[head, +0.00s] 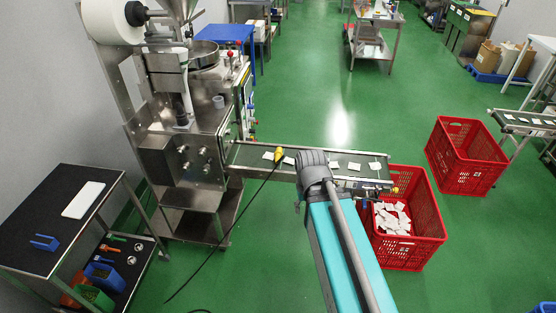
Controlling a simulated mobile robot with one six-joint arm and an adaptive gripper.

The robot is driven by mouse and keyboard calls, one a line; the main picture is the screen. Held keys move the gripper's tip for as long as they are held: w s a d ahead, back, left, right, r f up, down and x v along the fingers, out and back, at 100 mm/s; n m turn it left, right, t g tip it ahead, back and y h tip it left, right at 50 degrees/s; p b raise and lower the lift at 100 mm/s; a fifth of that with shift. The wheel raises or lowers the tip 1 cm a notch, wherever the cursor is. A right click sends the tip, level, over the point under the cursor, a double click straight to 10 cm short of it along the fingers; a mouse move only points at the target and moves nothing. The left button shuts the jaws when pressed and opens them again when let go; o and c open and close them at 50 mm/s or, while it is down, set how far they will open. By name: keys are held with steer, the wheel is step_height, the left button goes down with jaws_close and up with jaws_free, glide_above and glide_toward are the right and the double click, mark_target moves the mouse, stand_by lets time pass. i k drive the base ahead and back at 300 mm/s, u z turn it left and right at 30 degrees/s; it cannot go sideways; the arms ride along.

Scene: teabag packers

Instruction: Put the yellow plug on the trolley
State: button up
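The yellow plug (280,154) is at the conveyor belt of the packing machine, near its left half, and a black cable runs from it down to the floor. A low trolley (45,208) with a dark top stands at the left. On its top are a white flat piece (83,199) and a blue bracket-like piece (45,243). My teal arm reaches up from the bottom toward the belt, and its dark grey end joint is just right of the plug. My gripper is not visible, hidden behind that joint or out of sight.
White teabags lie along the belt (340,158). A red crate (419,258) with teabags stands at its right end, and another red crate (466,160) is farther right. The trolley's lower shelf holds coloured bins and tools. Green floor is clear between trolley and arm, except for the cable.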

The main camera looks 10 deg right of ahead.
mark_target(20, 231)
steer(key=u, duration=1.3)
steer(key=i, duration=2.4)
steer(key=z, duration=0.2)
